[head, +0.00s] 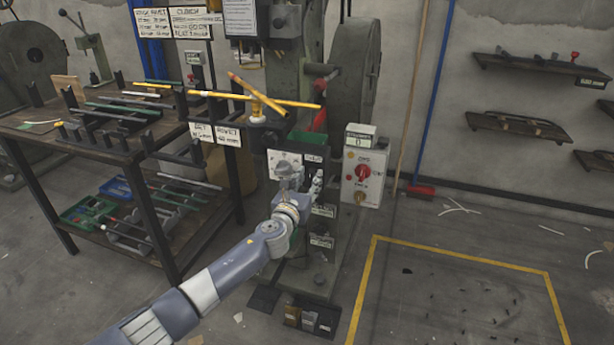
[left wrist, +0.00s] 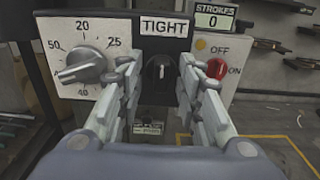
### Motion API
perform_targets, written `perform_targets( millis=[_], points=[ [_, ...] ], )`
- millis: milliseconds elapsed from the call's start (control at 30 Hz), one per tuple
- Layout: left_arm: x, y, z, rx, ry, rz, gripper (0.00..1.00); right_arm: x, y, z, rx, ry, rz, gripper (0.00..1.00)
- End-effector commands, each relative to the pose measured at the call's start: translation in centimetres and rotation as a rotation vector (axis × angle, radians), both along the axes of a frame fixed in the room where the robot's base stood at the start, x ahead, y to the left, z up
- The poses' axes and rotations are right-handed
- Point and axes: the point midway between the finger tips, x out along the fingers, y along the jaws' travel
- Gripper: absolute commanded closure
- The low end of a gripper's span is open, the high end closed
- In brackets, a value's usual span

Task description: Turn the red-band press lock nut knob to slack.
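The press (head: 345,85) stands at the middle back, with a red part (head: 320,120) on its front. In the left wrist view a small dark knob (left wrist: 160,68) sits on a black panel under a TIGHT label (left wrist: 164,27). A pale mark on the knob seems to stand about upright. My left gripper (head: 304,178) is at the press front. In the wrist view its fingers (left wrist: 158,75) are open, one on each side of the knob, with gaps showing. The knob is hidden by the gripper in the head view. My right gripper is not in view.
A grey numbered dial (left wrist: 80,66) is left of the knob. A red OFF/ON switch (left wrist: 217,68) and a strokes counter reading 0 (left wrist: 215,18) are to its right. A workbench (head: 170,250) with rods stands left. Yellow-outlined floor (head: 450,300) is open at right.

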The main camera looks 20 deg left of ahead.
Motion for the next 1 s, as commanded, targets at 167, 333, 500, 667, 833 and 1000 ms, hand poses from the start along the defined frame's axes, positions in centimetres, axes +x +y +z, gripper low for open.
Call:
perform_targets(
  millis=[167,333,500,667,833,1000],
  points=[
    [0.00,-0.03,0.01,0.000,0.000,0.000,0.67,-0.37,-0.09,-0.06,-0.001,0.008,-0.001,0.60],
    [-0.01,-0.01,-0.01,0.000,0.000,0.000,1.00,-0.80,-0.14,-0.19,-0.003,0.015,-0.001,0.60],
    [-0.01,-0.01,-0.03,-0.001,0.001,0.000,1.00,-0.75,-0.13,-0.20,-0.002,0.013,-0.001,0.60],
    [-0.02,0.00,-0.06,-0.015,0.002,0.000,1.00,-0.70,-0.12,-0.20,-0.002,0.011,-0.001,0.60],
    [-0.03,0.04,-0.11,-0.073,0.003,0.000,1.00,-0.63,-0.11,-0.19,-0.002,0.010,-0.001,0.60],
    [-0.03,0.01,-0.15,-0.187,0.008,-0.001,1.00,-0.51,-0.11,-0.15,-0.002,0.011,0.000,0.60]
  ],
)
